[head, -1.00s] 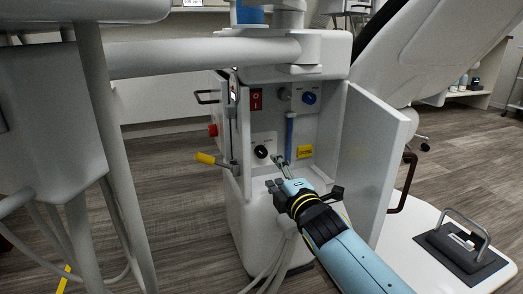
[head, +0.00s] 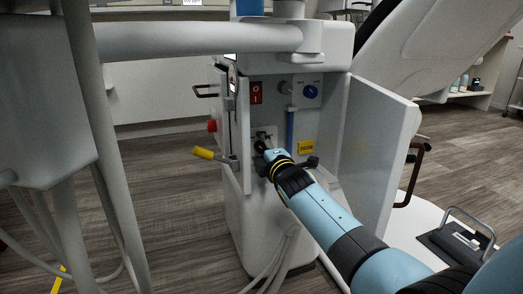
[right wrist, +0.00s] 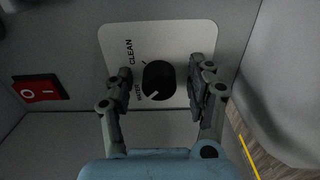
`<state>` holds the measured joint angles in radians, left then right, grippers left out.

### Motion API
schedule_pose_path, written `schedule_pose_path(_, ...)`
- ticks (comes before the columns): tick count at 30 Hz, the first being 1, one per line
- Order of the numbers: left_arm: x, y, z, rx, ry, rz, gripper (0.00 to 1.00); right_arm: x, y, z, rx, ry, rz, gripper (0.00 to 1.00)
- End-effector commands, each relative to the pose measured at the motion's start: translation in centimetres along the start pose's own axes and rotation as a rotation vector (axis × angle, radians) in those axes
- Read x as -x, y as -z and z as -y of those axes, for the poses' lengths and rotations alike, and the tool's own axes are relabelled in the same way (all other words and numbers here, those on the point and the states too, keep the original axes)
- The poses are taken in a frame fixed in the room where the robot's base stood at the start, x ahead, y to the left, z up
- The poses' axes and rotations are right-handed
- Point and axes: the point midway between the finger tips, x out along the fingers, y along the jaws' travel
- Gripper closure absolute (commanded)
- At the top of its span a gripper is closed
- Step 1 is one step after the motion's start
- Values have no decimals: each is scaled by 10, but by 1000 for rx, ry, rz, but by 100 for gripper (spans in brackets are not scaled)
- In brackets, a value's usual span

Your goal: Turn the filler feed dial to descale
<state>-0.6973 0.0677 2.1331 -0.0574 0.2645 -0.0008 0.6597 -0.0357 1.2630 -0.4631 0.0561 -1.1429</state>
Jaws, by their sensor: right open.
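The filler feed dial (right wrist: 158,81) is a round black knob on a white plate in the right wrist view. The plate reads CLEAN and a smaller word that looks like WATER; no DESCALE label is legible. The knob's white mark points to the lower left, near the smaller word. My right gripper (right wrist: 160,85) is open, one finger on each side of the knob, with gaps visible. In the head view my right gripper (head: 266,148) reaches into the open cabinet and largely hides the dial. My left gripper is not in view.
The cabinet door (head: 378,150) stands open to the right of my arm. A yellow-handled lever (head: 203,153) sticks out at left.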

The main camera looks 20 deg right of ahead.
Motion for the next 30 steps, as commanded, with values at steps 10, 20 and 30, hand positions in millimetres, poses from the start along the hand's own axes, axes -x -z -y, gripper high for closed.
schedule_pose_path(10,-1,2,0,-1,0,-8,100,-1,0,0,0,0,0,52)
schedule_pose_path(20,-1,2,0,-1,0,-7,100,0,0,0,0,0,0,95)
schedule_pose_path(30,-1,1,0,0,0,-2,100,0,0,0,-33,1,0,100)
